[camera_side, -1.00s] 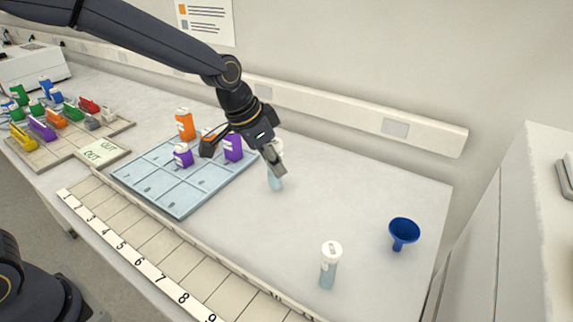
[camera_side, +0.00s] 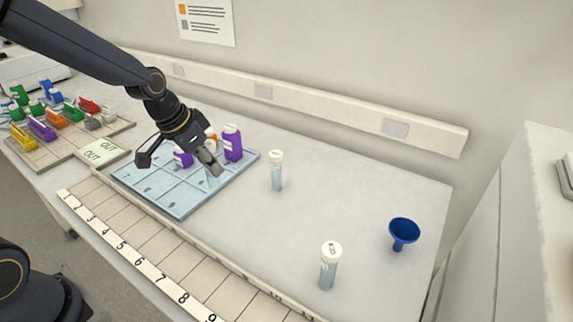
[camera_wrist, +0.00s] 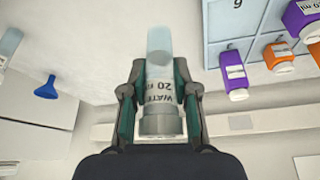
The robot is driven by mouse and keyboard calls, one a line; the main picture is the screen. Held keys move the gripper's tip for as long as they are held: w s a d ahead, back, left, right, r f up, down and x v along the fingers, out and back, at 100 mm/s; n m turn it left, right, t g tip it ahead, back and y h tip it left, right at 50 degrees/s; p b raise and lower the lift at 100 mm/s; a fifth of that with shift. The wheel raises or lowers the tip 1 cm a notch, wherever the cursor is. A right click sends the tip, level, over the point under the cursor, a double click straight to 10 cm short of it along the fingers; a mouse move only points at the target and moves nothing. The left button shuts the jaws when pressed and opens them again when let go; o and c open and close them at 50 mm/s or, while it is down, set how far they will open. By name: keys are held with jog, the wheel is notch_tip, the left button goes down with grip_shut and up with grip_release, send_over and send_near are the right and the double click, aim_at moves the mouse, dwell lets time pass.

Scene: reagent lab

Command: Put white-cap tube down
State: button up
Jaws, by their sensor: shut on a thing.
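My gripper (camera_side: 210,163) is shut on a clear tube with pale blue liquid. In the wrist view my gripper (camera_wrist: 160,98) has a finger on each side of the tube (camera_wrist: 160,62), whose label reads WATER 20. Its pale grey-white cap (camera_wrist: 162,123) points toward my wrist. In the side view only a pale bit of the held tube shows below the fingers, over the right part of the blue tray (camera_side: 180,208). Two more white-cap tubes stand upright on the bench: one right of the tray (camera_side: 277,172), one nearer the front (camera_side: 329,266).
A tall purple bottle (camera_side: 232,145) and a small purple bottle (camera_side: 183,158) stand on the tray close to my gripper; orange bottles (camera_wrist: 278,55) are beside them. A blue funnel (camera_side: 404,232) stands far right. The tray's front cells and the bench between the tubes are clear.

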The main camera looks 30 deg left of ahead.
jog(key=shift+w+a+r+x, duration=0.15)
jog(key=shift+w+x, duration=0.1)
jog(key=shift+x, duration=1.5)
jog(key=shift+w+a+x, duration=0.15)
jog(key=shift+w+x, duration=0.15)
jog(key=shift+x, duration=1.4)
jog(key=shift+w+a+r+x, duration=0.15)
jog(key=shift+w+x, duration=0.1)
jog(key=shift+x, duration=1.5)
jog(key=shift+f, duration=0.1)
jog(key=shift+f, duration=0.1)
jog(key=o, duration=0.8)
jog(key=shift+c, duration=0.2)
